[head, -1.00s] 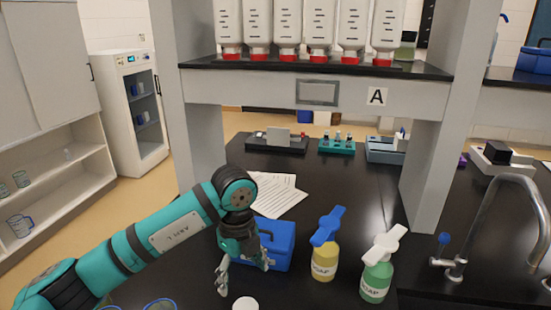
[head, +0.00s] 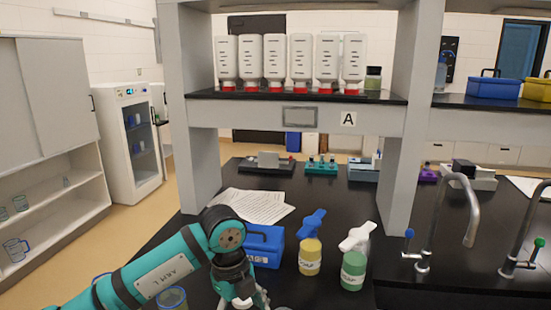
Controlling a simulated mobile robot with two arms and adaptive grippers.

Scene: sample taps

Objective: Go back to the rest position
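My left gripper (head: 243,301) is at the bottom centre of the head view, at the end of my teal arm, which comes in from the lower left. Its fingers are spread, and their tips are close to the bottom edge of the picture. A white round thing shows between the fingers; I cannot tell whether they touch it. My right gripper is out of view. A tap (head: 464,200) with a blue handle and another tap (head: 530,212) with a green handle stand at the right.
A blue box (head: 265,247), a yellow soap bottle (head: 310,257) and a green soap bottle (head: 354,270) stand near the gripper. Papers (head: 258,205) lie behind the box. Shelf posts (head: 402,190) rise from the black bench. White bottles (head: 302,62) line the shelf above.

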